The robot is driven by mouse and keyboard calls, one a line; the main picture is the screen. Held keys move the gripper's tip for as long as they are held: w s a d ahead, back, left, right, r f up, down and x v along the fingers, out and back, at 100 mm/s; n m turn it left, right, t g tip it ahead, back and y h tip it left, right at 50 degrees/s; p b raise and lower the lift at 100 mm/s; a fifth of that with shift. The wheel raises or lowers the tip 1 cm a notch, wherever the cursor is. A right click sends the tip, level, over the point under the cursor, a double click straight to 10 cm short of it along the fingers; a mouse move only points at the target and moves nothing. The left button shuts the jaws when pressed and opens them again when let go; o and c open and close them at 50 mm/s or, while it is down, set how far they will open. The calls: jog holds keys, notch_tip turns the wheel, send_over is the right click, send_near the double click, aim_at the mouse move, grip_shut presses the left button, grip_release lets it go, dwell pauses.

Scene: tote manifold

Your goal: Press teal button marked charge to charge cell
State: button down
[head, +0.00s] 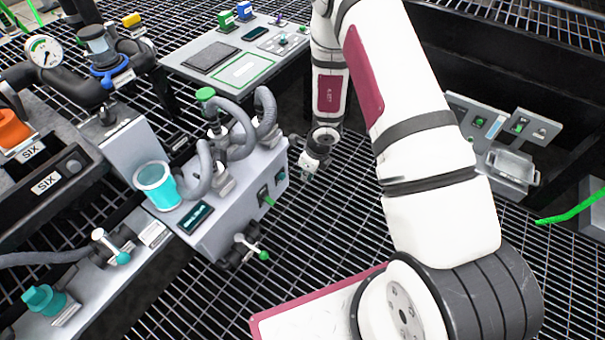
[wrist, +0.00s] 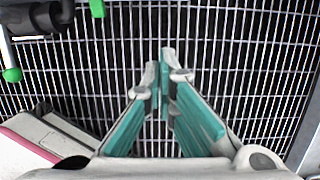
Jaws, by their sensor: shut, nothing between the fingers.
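A grey machine box (head: 225,225) stands left of centre in the head view. Its front face carries a dark panel with a green lever (head: 268,200) and, to the right, a second dark panel with a small teal spot (head: 281,176), which may be the charge button. No "charge" marking is readable, and I cannot pick out the cell. My gripper (head: 309,173) hangs just right of the box, apart from it, above the floor grating. In the wrist view my gripper (wrist: 160,68) has its teal-padded fingers together with nothing between them, pointing over bare grating.
A green-knobbed valve (head: 250,247) juts from the box's lower front; its knob shows in the wrist view (wrist: 12,75). A cyan cup (head: 157,185) and grey hoses (head: 240,130) sit on top. A table (head: 240,55) stands behind, a control panel (head: 505,130) at right. Grating between is clear.

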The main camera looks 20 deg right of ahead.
aim_at(283, 177)
jog(key=w+a+f+b, duration=0.2)
jog(key=w+a+f, duration=0.1)
jog(key=f, duration=0.4)
jog(key=shift+w+a, duration=0.15)
jog(key=shift+w, duration=0.7)
